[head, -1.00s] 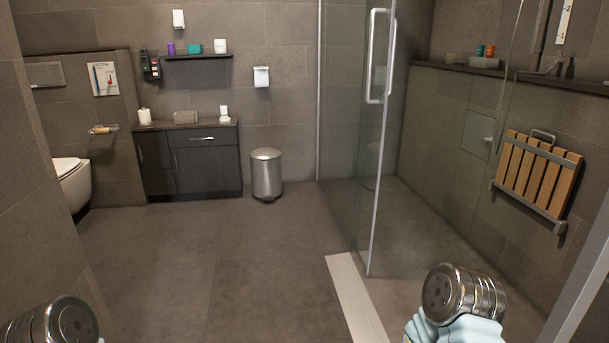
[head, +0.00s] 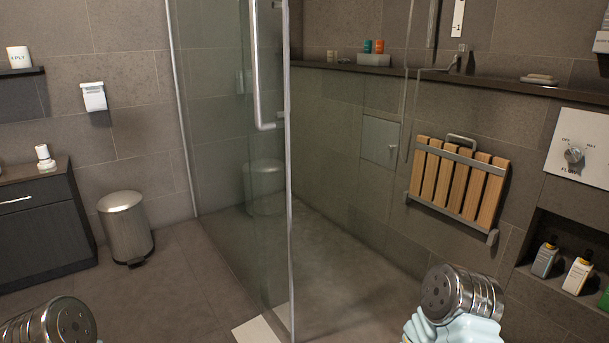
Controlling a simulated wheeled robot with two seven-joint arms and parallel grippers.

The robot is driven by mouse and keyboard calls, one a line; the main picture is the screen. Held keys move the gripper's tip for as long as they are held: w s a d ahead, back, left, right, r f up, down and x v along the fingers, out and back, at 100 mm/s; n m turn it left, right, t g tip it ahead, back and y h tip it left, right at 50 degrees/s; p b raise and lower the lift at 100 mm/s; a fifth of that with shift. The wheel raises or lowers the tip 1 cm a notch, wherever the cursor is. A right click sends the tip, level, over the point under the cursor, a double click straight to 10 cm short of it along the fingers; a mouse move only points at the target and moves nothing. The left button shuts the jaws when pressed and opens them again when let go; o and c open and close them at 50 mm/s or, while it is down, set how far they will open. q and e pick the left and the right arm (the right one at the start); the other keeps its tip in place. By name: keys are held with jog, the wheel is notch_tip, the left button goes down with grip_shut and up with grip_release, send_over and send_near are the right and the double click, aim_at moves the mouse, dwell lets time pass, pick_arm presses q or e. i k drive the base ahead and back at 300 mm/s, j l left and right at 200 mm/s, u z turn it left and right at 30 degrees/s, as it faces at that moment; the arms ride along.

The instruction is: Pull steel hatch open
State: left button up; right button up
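The steel hatch (head: 380,139) is a small square grey panel set in the tiled wall of the shower, left of the folding wooden seat. It looks shut and flush with the wall. A small knob or latch (head: 392,148) shows near its right edge. It is across the room from me, well beyond my arms. Neither gripper's fingers are in view.
A glass shower door (head: 240,150) with a long handle stands left of the hatch. A steel bin (head: 125,228) and dark cabinet (head: 40,225) are at left. The shower floor (head: 350,270) looks clear.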

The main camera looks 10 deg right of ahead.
aim_at(381, 137)
jog(key=i+l+z, duration=0.15)
jog(key=i+z, duration=0.3)
jog(key=i+l+z, duration=0.1)
jog(key=i+z, duration=0.15)
jog(key=z, duration=0.25)
jog(key=i+j+z, duration=0.1)
jog(key=i+z, duration=0.35)
jog(key=k, duration=0.05)
